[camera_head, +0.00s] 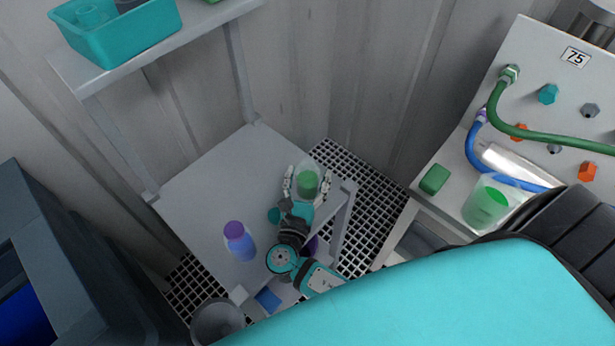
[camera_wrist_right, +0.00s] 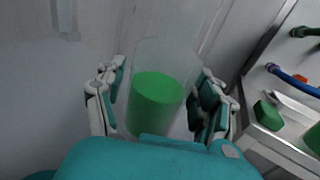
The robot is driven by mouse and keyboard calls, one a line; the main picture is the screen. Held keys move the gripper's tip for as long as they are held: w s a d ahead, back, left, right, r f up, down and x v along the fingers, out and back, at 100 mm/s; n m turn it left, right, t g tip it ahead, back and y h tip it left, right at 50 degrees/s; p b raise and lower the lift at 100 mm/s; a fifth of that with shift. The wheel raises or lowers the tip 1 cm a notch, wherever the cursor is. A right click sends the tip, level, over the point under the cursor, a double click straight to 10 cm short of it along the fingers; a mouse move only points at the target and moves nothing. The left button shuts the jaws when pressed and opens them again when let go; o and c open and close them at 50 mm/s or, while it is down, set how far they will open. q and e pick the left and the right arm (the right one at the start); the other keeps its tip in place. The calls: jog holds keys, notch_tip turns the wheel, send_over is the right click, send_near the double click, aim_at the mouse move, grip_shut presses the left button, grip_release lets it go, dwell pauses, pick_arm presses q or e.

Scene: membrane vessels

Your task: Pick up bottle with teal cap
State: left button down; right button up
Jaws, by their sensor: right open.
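My right gripper (camera_head: 307,184) is open over the grey shelf, its fingers on either side of a clear vessel with green liquid (camera_head: 307,168). The wrist view shows the same vessel (camera_wrist_right: 158,95) upright between the spread fingers (camera_wrist_right: 165,100); I cannot tell if they touch it. My left gripper is not in view.
A blue-purple bottle with a purple cap (camera_head: 239,242) stands left of my right arm on the shelf. A purple item is partly hidden behind the arm. A teal bin (camera_head: 118,42) sits on the upper shelf. A bench with hoses, a green block (camera_head: 434,179) and a green-filled beaker (camera_head: 485,205) is right.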

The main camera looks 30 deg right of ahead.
jog(key=x, duration=0.3)
jog(key=shift+w+d+r, duration=0.1)
jog(key=shift+w+d, duration=0.1)
jog(key=shift+w, duration=0.05)
grip_shut()
dwell(1.0)
